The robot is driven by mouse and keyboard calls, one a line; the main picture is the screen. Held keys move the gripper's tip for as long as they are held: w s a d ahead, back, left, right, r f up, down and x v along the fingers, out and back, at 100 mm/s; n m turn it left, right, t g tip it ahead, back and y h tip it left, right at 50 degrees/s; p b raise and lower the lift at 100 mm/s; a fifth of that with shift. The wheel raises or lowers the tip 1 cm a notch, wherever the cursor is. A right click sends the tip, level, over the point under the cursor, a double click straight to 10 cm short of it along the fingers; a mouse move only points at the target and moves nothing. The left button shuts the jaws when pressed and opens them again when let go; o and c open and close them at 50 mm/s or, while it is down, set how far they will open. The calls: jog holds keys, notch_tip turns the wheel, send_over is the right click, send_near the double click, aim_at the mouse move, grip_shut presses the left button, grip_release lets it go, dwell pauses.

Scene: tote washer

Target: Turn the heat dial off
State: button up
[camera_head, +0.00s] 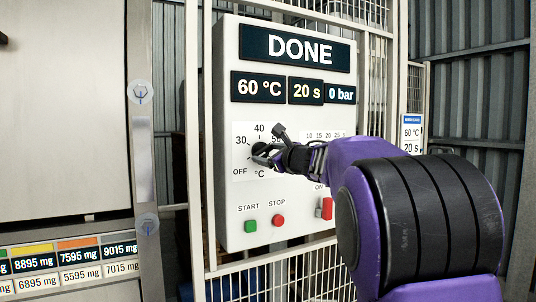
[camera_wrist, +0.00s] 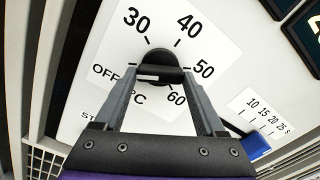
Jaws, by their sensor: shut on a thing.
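The heat dial (camera_head: 262,149) is a black round knob on a white scale plate, marked OFF, 30, 40, 50, 60 and °C. In the wrist view the dial (camera_wrist: 158,60) sits between my two fingertips. My gripper (camera_head: 272,148) is shut on the dial; in the wrist view its grey fingers (camera_wrist: 160,74) hold the knob's grip from both sides. A pale mark shows on the left half of the grip, on the side of the OFF label (camera_wrist: 104,71). I cannot tell exactly which setting it points at. My fingers hide part of the scale.
The white control panel (camera_head: 233,205) shows DONE, 60 °C, 20 s and 0 bar. Below are a green START button (camera_head: 250,223), a red STOP button (camera_head: 278,220) and a red switch (camera_head: 326,208). A blue timer knob (camera_wrist: 256,145) is right of my gripper. Wire fencing surrounds the panel.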

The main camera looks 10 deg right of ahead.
jog(key=shift+r, duration=0.15)
dwell(0.3)
jog(key=o, duration=1.3)
jog(key=shift+s, duration=0.1)
